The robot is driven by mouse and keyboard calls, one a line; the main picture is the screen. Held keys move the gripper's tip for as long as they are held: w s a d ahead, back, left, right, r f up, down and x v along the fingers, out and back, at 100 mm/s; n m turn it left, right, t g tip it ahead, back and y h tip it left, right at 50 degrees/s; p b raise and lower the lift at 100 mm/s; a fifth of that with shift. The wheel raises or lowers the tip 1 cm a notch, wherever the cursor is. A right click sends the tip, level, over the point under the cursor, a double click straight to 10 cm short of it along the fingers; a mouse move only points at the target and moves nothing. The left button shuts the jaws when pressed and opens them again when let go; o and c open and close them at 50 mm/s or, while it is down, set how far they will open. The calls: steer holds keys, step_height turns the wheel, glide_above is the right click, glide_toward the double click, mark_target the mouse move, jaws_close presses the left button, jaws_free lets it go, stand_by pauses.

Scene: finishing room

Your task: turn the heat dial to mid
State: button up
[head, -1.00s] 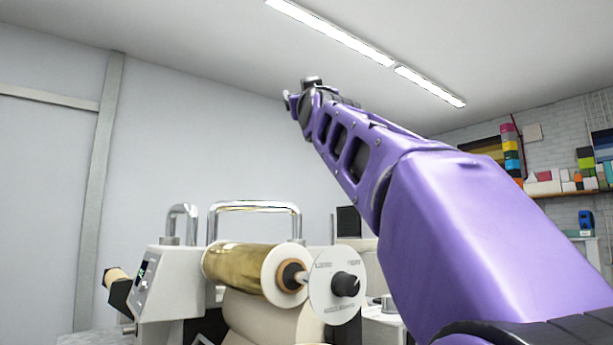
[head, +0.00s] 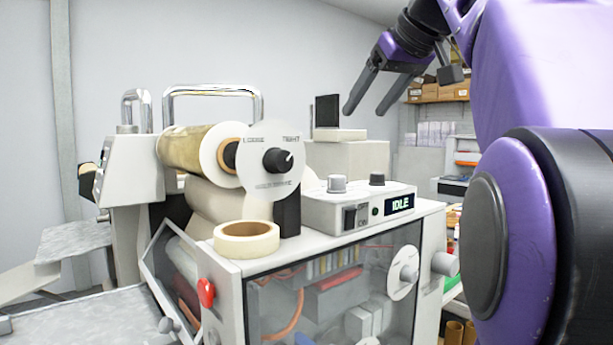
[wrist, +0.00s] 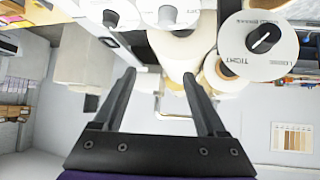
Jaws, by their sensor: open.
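My gripper (head: 366,111) is open and empty, above and behind the machine's control box. Its two fingers also show in the wrist view (wrist: 160,78), with nothing between them. No dial in view has a readable heat label. A round white dial marked LOOSE and TIGHT (head: 277,160), with a black knob, stands at the roll end; it also shows in the wrist view (wrist: 258,46).
The control box (head: 345,208) shows IDLE on its display. A gold roll (head: 193,152) and chrome handle (head: 212,91) are at the machine's left. A tape roll (head: 246,239) lies on top, near a red knob (head: 206,292). Shelves stand behind at right.

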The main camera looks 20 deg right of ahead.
steer(key=s+f+g, duration=0.1)
steer(key=s, duration=0.1)
steer(key=b, duration=0.4)
glide_toward(337, 176)
steer(key=shift+y, duration=0.3)
steer(key=x, duration=1)
steer(key=shift+w+d+f, duration=0.1)
steer(key=shift+d, duration=0.2)
jaws_close()
